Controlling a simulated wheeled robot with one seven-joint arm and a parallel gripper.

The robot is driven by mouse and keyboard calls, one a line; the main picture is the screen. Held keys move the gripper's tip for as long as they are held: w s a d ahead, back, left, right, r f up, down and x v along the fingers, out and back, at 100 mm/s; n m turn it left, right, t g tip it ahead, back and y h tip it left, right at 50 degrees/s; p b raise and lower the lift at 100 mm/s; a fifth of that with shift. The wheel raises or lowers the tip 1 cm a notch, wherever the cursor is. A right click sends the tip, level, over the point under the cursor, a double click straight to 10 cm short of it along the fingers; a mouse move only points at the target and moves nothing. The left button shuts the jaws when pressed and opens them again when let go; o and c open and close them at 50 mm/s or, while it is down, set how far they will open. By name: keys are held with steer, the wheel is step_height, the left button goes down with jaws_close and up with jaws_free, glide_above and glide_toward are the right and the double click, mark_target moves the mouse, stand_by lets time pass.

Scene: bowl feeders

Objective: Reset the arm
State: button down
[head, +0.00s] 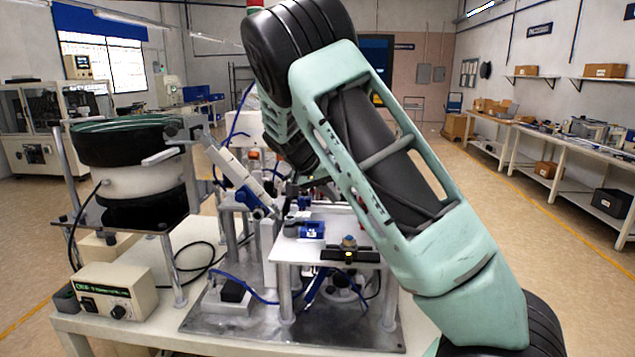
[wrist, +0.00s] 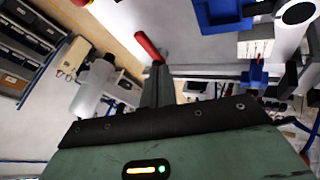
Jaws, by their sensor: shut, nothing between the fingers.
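My gripper (wrist: 157,78) shows in the wrist view, its narrow grey fingers together above the dark edge of its green body. It is shut and holds nothing. A red bar (wrist: 148,47) shows just beyond the fingers; I cannot tell whether it touches them. In the head view my pale green arm crosses the middle and right of the picture, and the gripper is hidden behind it or too small to make out.
A bowl feeder (head: 130,175) stands at the left on a white table (head: 185,345), with a control box (head: 112,292) before it. A small raised platform (head: 315,247) with blue parts stands under my arm. Side benches (head: 560,150) line the right wall; floor between is clear.

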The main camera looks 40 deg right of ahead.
steer(key=b+v, duration=0.1)
steer(key=v, duration=0.6)
steer(key=shift+a+r, duration=0.1)
steer(key=shift+a, duration=0.05)
steer(key=s+a+f+n+t+y, duration=0.1)
steer(key=s+a+f+n+y, duration=0.3)
steer(key=a, duration=0.8)
steer(key=s+a+f+n+t+y, duration=0.1)
steer(key=s+a+f+n, duration=0.3)
steer(key=a, duration=0.8)
steer(key=s+a+f+n+y, duration=0.1)
steer(key=s+a+n, duration=0.5)
steer(key=s, duration=0.5)
steer(key=s+a+f+n+y, duration=0.1)
steer(key=s+a+n, duration=0.5)
steer(key=s, duration=0.6)
steer(key=a, duration=0.2)
steer(key=shift+a+y, duration=0.25)
steer(key=shift+y, duration=0.05)
